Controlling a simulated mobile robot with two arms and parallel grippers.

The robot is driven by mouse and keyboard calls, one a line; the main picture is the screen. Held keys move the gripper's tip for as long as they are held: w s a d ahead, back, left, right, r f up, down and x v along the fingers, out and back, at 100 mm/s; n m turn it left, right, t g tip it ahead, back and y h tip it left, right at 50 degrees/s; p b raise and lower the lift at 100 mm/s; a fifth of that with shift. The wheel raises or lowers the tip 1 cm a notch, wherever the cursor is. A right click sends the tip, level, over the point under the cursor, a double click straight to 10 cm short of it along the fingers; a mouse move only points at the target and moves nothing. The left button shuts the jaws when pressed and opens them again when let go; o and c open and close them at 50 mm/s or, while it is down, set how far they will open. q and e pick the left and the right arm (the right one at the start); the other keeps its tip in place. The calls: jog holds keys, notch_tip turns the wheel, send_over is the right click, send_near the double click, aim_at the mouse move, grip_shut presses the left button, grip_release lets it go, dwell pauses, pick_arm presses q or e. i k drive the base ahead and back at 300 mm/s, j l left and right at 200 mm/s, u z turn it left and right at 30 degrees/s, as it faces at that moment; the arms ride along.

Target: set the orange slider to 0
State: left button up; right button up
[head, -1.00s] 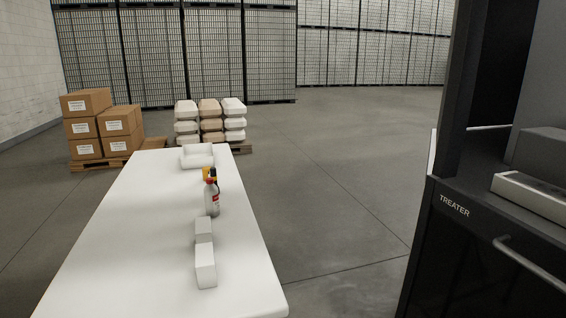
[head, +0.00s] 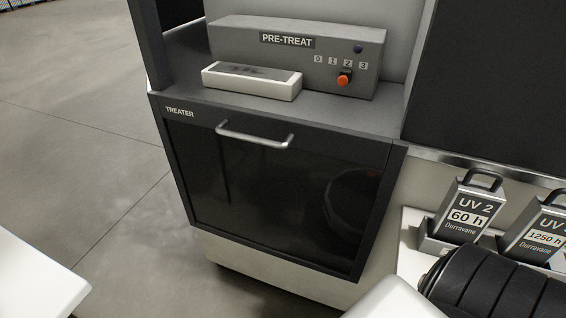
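The orange slider (head: 344,79) is a small round knob on the front of the grey PRE-TREAT box (head: 240,42). It sits below the row of marks 0, 1, 2, 3 and appears to be under the 2. The 0 mark (head: 318,59) is to the left of the knob. The box stands on top of the dark TREATER cabinet (head: 280,180). Neither of my grippers is in view.
The cabinet door has a silver handle (head: 254,136). A white table corner (head: 35,275) shows at lower left, with open floor between.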

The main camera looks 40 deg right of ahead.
aim_at(345, 77)
jog(key=z, duration=0.95)
